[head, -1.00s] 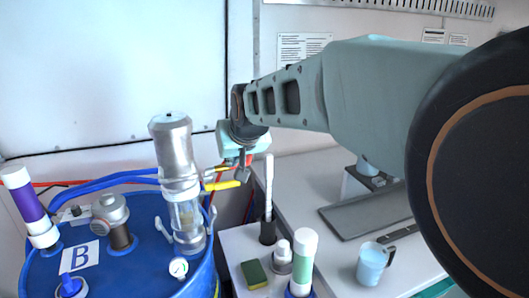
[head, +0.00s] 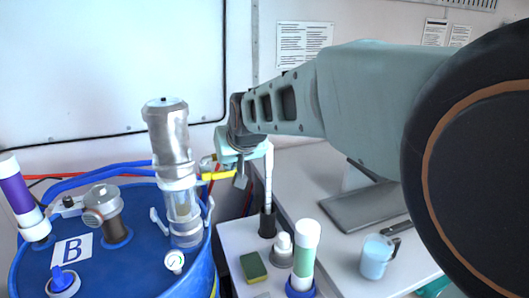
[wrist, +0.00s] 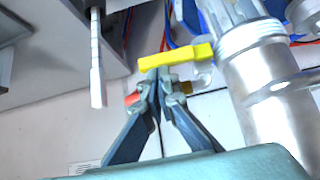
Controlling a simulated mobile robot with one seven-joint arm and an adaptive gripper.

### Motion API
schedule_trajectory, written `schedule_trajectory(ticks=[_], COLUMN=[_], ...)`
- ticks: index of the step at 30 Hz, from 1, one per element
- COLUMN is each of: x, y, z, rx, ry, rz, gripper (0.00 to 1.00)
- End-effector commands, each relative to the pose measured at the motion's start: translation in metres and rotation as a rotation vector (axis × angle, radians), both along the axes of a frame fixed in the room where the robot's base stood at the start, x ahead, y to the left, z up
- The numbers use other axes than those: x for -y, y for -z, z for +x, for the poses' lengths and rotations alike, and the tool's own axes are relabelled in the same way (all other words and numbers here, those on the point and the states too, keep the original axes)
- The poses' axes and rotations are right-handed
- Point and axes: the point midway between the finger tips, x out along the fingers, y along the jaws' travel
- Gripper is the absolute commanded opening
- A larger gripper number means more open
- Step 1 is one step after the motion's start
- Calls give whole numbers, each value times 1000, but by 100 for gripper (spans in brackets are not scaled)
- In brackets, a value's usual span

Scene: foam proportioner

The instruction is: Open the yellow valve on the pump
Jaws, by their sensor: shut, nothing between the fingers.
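The pump (head: 170,135) is a silver upright cylinder on the blue drum (head: 110,262) marked B. Its yellow valve handle (head: 216,175) sticks out to the right, its far end partly covered by my gripper (head: 241,180). In the wrist view the yellow handle (wrist: 178,57) lies across, just beyond the fingertips of my gripper (wrist: 158,74), beside the silver pump body (wrist: 262,95). The fingers are together with nothing between them. The tips look very close to the handle; I cannot tell if they touch it.
A white rod stands in a black holder (head: 267,222) just right of the gripper. A sponge (head: 253,266), a green-and-white bottle (head: 305,252) and a mug (head: 376,257) stand at the lower right. Blue hoses (head: 95,177) run behind the drum.

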Motion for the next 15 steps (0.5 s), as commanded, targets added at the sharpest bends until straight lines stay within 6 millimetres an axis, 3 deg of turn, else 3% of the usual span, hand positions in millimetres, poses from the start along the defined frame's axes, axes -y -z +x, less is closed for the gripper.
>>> schedule_trajectory(ticks=[15], x=[3], y=[6], z=[2], rx=[-29], ry=[0], rz=[62], gripper=[0])
